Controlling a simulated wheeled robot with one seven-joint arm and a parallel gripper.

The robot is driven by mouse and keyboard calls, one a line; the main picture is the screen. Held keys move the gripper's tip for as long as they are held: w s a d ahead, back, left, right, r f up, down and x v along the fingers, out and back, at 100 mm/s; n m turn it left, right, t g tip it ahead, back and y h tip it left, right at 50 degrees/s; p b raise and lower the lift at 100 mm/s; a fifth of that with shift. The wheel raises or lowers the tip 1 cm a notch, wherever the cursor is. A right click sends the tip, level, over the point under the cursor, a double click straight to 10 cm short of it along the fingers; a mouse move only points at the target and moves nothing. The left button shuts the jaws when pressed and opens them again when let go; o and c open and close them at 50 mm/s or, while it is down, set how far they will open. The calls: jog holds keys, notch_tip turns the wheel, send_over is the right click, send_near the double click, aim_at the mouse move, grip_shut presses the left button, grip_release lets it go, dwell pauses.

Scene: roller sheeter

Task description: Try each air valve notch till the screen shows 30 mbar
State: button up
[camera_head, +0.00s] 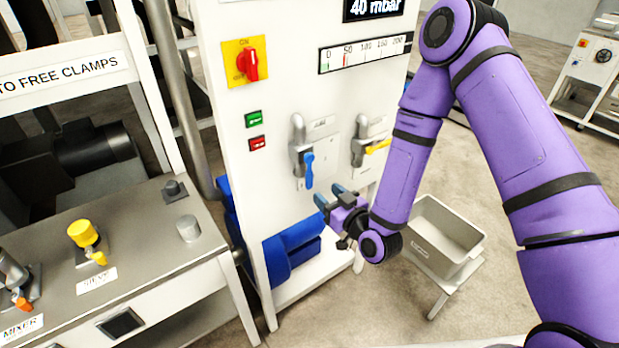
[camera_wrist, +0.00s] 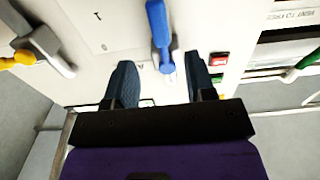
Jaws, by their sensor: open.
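The screen (camera_head: 374,8) at the top of the white panel reads 40 mbar. A valve with a blue handle (camera_head: 309,170) is on the panel's front, its handle pointing down. To its right is a valve with a yellow handle (camera_head: 378,146), turned roughly sideways. Their labels are too small to read for sure. My gripper (camera_head: 331,195) is open and empty, just below and right of the blue handle. In the wrist view the blue handle (camera_wrist: 160,35) lies ahead, between the lines of the two fingers, and the fingers seem apart from it.
A red rotary switch (camera_head: 248,64) on yellow, a green button (camera_head: 253,119) and a red button (camera_head: 257,144) are left of the valves. A scale (camera_head: 365,52) sits above. A grey bin (camera_head: 442,235) stands at lower right, a grey control table (camera_head: 140,240) at left.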

aim_at(311, 179)
jog(key=x, duration=0.8)
jog(key=shift+w+a, duration=0.25)
grip_shut()
